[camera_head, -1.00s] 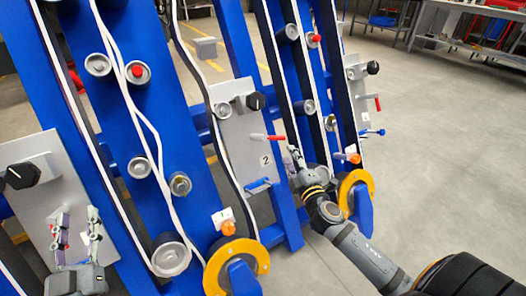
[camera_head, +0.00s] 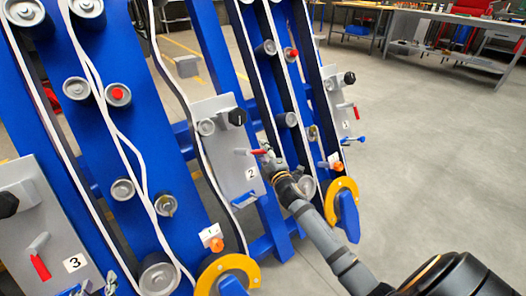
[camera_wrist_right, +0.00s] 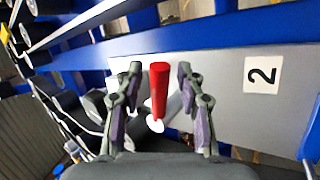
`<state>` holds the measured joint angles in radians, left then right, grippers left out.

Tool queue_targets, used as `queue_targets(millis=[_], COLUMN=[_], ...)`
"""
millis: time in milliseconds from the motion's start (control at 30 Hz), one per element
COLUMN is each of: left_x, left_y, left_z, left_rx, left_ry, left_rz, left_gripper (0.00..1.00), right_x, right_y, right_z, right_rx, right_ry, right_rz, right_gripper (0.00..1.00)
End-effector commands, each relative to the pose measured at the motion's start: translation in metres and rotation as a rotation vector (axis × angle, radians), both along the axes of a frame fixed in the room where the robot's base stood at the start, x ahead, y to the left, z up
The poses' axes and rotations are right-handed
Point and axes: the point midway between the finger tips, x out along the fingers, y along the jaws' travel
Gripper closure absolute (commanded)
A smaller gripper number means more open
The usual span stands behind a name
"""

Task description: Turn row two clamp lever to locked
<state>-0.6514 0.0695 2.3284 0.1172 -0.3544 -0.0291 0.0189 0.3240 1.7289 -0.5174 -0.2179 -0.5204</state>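The row two plate (camera_head: 226,165) is a grey panel marked 2, mounted between blue beams. Its clamp lever (camera_head: 258,152) has a red handle pointing right, nearly level, in the head view. In the right wrist view the red lever (camera_wrist_right: 159,88) stands between the two fingers of my right gripper (camera_wrist_right: 158,98), with a gap on each side. That gripper is open around the lever; in the head view the right gripper (camera_head: 270,158) is at the lever's red end. My left gripper (camera_head: 98,288) shows only partly at the bottom left edge, beside the row three plate; its opening is unclear.
The plate also carries a black knob (camera_head: 237,117) above the lever and a blue handle (camera_head: 244,200) below. The row three plate (camera_head: 28,215) has its own red lever (camera_head: 40,264). Yellow ring guards (camera_head: 228,264) stand low. Grey floor is free on the right.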

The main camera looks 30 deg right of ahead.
Motion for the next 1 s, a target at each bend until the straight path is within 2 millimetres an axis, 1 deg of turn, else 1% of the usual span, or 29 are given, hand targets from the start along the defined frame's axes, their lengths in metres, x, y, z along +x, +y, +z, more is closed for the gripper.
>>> queue_targets(millis=[167,200,400,467,500,1000], left_x=[-0.0001,-0.0001,0.0000,0.0000,0.0000,0.0001], left_y=[0.0000,0.0000,0.0000,0.0000,0.0000,0.0000], left_z=[-0.0005,-0.0005,-0.0003,-0.0003,-0.0002,-0.0001], left_rx=[0.000,0.000,0.000,0.000,0.000,0.000], left_ry=[0.001,0.001,0.000,0.000,0.000,0.001], left_rz=[0.000,0.000,0.000,0.000,0.000,0.000], left_gripper=[0.60,0.60,0.60,0.60,0.60,0.60], right_x=[0.0002,0.0001,0.0000,0.0000,0.0000,0.0004], right_y=[0.0001,0.0001,0.0000,0.0000,0.0000,-0.0003], right_z=[0.0000,0.0001,0.0001,0.0001,0.0001,-0.0010], right_rx=[0.000,0.000,0.000,0.000,0.000,0.014], right_ry=[0.000,0.000,0.000,0.000,0.000,0.003], right_rz=[0.000,0.000,0.000,0.000,0.000,-0.006], right_gripper=[0.62,0.63,0.90,0.98,1.00,1.00])
